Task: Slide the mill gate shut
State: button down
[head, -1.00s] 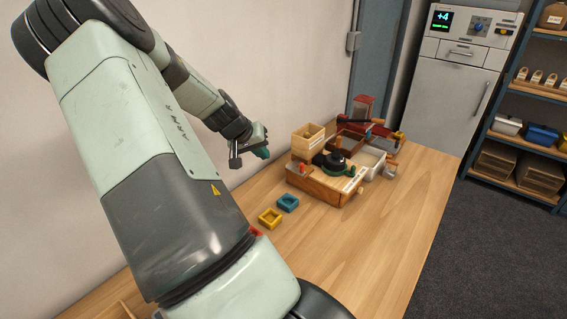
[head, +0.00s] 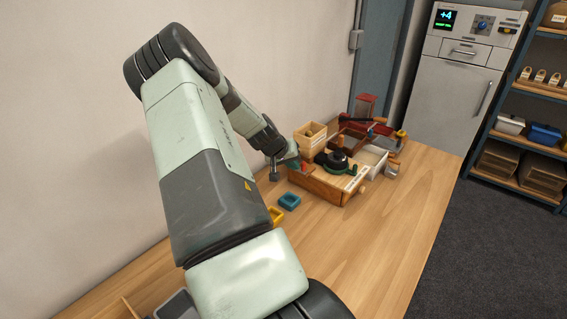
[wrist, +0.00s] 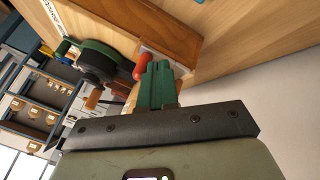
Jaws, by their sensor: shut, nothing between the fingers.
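The mill (head: 325,187) is a low wooden box with a dark round grinder and green crank (head: 333,160) on top. It stands on the table right of my gripper. A red knob (wrist: 140,66) sticks out at the mill's edge in the wrist view; I take it for the gate's handle, but the gate's slide itself is not clear. My gripper (head: 294,162) is at the mill's left end. Its green fingers (wrist: 157,82) are shut and empty, close beside the red knob; whether they touch it I cannot tell.
The table's right side (head: 400,220) is clear.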

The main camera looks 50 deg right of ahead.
jog(key=shift+s+d, duration=0.15)
jog(key=shift+d, duration=0.1)
jog(key=shift+d, duration=1.55)
jog(key=w+a+r, duration=0.3)
jog(key=a+r, duration=0.5)
jog(key=a, duration=0.1)
jog(key=shift+w, duration=0.3)
